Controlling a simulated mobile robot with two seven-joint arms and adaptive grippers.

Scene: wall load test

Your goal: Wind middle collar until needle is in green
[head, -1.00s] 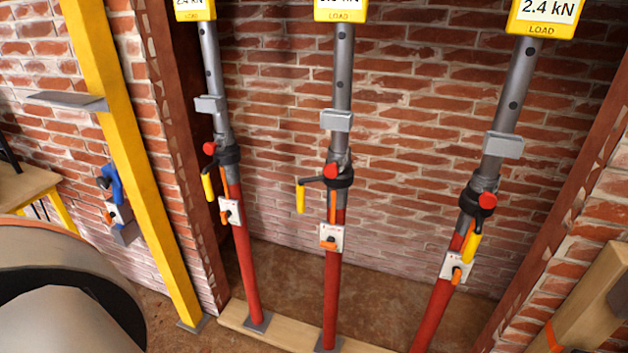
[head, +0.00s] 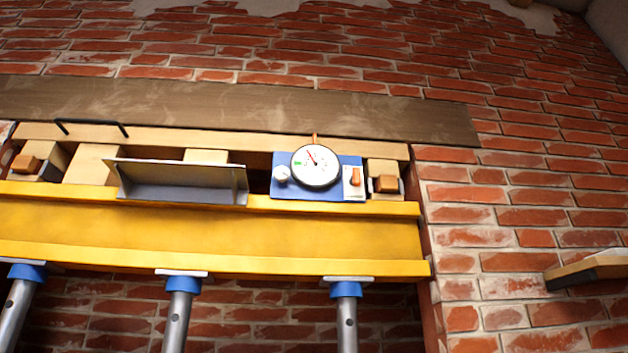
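The round dial gauge (head: 327,176) sits on a blue plate (head: 283,190) above the yellow beam (head: 200,230). Its red needle points up and slightly left. A small green mark lies at the left of the dial face, and the needle appears apart from it, on its upper side. The top of the middle prop (head: 177,318) meets the beam's underside through a blue head. The middle collar is below this view and hidden. Neither gripper shows.
Two other props, left (head: 18,308) and right (head: 347,320), also stand under the beam. A grey angled tray (head: 185,182) and wooden blocks (head: 92,163) rest above it. A shelf (head: 590,268) juts from the brick wall at right.

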